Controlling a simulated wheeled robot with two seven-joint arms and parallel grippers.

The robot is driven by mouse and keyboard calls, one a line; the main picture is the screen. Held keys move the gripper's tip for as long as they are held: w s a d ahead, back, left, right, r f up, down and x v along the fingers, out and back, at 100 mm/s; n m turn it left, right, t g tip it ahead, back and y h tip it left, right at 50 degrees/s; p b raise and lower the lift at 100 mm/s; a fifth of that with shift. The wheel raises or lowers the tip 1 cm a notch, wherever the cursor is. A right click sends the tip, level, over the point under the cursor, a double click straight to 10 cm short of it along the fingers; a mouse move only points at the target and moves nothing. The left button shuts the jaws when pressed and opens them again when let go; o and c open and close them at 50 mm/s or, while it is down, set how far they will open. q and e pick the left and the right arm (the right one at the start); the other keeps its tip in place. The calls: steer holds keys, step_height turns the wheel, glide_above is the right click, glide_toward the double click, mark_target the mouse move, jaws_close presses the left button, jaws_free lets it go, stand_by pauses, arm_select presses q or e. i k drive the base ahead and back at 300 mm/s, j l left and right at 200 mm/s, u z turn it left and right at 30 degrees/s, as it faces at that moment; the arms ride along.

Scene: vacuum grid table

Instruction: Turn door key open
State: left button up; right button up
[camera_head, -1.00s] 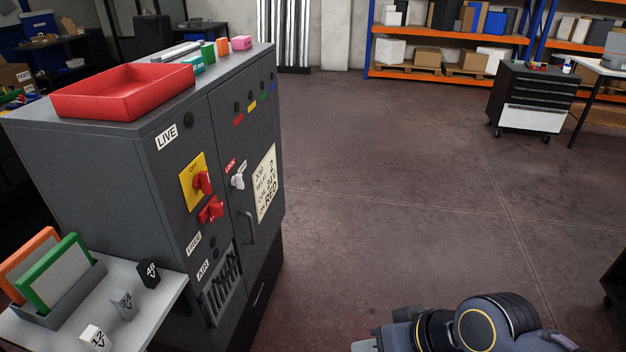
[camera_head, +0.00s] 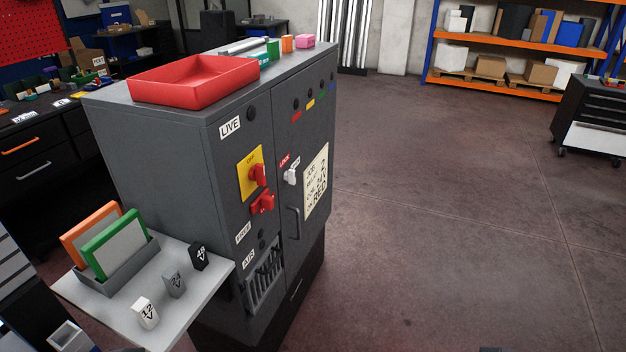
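The grey cabinet (camera_head: 160,150) stands left of centre, its door side facing right. Its door (camera_head: 310,130) is shut and carries a vertical handle (camera_head: 292,223). The pale door key (camera_head: 290,176) sits in the door just below a red "LOCK" label (camera_head: 285,160). Its exact angle is too small to tell. Left of it are a red rotary switch (camera_head: 258,175) on a yellow plate and another red knob (camera_head: 262,204). A note (camera_head: 316,182) is on the door; "RED" is readable on it.
A red tray (camera_head: 195,97) and small coloured blocks lie on the cabinet top. A side shelf (camera_head: 205,300) holds orange and green framed panels and blocks marked 12, 24 and 48 V. A dark drawer cart (camera_head: 590,118) stands far right. The floor (camera_head: 430,220) right of the cabinet is clear.

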mark_target(290, 175)
steer(key=i+l, duration=0.5)
steer(key=i+j+z, duration=0.1)
steer(key=i, duration=0.55)
